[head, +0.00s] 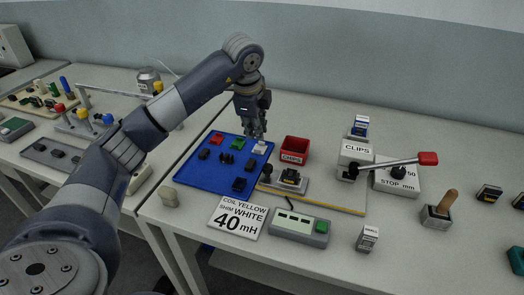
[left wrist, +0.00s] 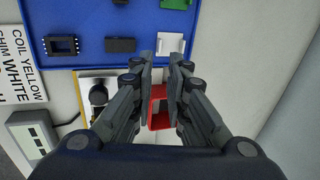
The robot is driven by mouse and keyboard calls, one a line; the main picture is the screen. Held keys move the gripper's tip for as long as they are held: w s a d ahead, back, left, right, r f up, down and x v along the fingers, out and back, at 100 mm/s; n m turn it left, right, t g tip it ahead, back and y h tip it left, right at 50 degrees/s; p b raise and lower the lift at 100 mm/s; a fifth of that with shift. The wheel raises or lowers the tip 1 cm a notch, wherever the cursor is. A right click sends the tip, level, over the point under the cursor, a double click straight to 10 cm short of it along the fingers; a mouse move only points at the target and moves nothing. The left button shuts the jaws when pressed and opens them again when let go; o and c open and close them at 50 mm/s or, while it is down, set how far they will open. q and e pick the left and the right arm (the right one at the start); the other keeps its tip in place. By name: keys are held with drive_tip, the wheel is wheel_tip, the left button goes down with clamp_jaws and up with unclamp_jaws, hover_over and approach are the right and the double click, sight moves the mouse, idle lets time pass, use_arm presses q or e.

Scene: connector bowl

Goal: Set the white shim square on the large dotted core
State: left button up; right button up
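The white shim (head: 259,149) lies at the back right corner of the blue tray (head: 205,183). My left gripper (head: 257,139) points down just above it. In the left wrist view the gripper (left wrist: 162,60) is open, and the white shim (left wrist: 171,43) shows just beyond its fingertips, not clasped. A dark piece with pale marks along its edges (left wrist: 62,45) and a plain dark block (left wrist: 120,45) lie on the tray. A dark core (head: 291,176) sits in a metal fixture on the board; I cannot make out dots on it. My right gripper is not in view.
A lever with a red handle (head: 428,158) reaches over the board's right side. A sign (head: 238,217) and a grey-green meter (head: 299,228) lie in front. The table's back strip is clear.

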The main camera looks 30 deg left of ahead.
sight(257, 150)
use_arm(q)
drive_tip(key=x, duration=0.3)
drive_tip(key=shift+s+a+f, duration=0.1)
drive_tip(key=shift+f, duration=0.1)
drive_tip(key=x, duration=0.2)
drive_tip(key=p+x, duration=0.1)
drive_tip(key=x, duration=0.2)
drive_tip(key=shift+s+a, duration=0.1)
drive_tip(key=shift+a, duration=0.1)
drive_tip(key=shift+f, duration=0.3)
drive_tip(key=shift+c, duration=0.6)
clamp_jaws()
